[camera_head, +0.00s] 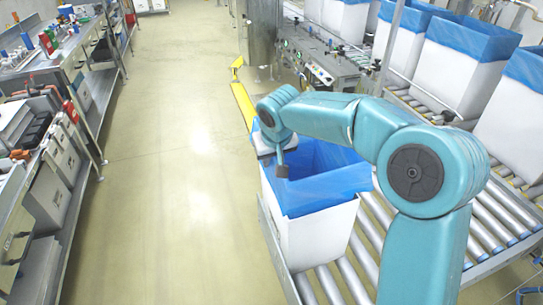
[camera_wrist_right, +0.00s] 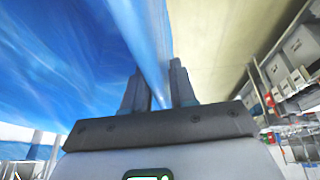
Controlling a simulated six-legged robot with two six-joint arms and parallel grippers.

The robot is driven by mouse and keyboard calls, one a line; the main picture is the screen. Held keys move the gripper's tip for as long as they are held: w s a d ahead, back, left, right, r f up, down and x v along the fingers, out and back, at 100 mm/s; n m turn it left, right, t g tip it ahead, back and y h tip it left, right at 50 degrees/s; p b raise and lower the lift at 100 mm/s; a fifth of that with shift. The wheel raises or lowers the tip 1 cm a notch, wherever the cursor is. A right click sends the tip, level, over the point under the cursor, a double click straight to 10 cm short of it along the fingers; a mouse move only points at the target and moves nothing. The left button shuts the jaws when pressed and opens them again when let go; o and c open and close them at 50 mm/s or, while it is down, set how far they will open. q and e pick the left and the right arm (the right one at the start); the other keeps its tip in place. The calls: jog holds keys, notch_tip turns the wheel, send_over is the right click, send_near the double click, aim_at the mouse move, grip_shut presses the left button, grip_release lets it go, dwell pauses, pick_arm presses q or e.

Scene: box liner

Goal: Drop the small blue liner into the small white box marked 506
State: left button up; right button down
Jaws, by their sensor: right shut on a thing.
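The blue liner (camera_head: 325,182) lines the white box (camera_head: 308,238) on the roller conveyor, with its blue edge folded over the box rim. My right gripper (camera_head: 283,172) is at the left rim of this box, partly hidden behind its own wrist. In the right wrist view my right gripper (camera_wrist_right: 160,88) is shut on the blue liner (camera_wrist_right: 75,70), with the liner's edge between its fingers. No 506 marking can be read on the box. My left gripper is not in view.
Roller conveyor (camera_head: 345,280) runs under the box. More white boxes with blue liners (camera_head: 465,62) stand at the upper right. A machine (camera_head: 318,62) stands behind the box. Metal shelves (camera_head: 75,85) line the left side. The floor (camera_head: 170,170) between is clear.

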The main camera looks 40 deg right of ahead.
aim_at(274, 189)
pick_arm(q)
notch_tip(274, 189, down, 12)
jog(key=b, duration=1)
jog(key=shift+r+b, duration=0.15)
jog(key=shift+b, duration=0.2)
pick_arm(e)
jog(key=f, duration=1.3)
jog(key=shift+s+d, duration=0.1)
jog(key=shift+d, duration=0.2)
jog(key=shift+s+d+r, duration=0.1)
jog(key=shift+c, duration=1.8)
grip_release()
jog(key=shift+r+p, duration=5)
jog(key=shift+r, duration=1.6)
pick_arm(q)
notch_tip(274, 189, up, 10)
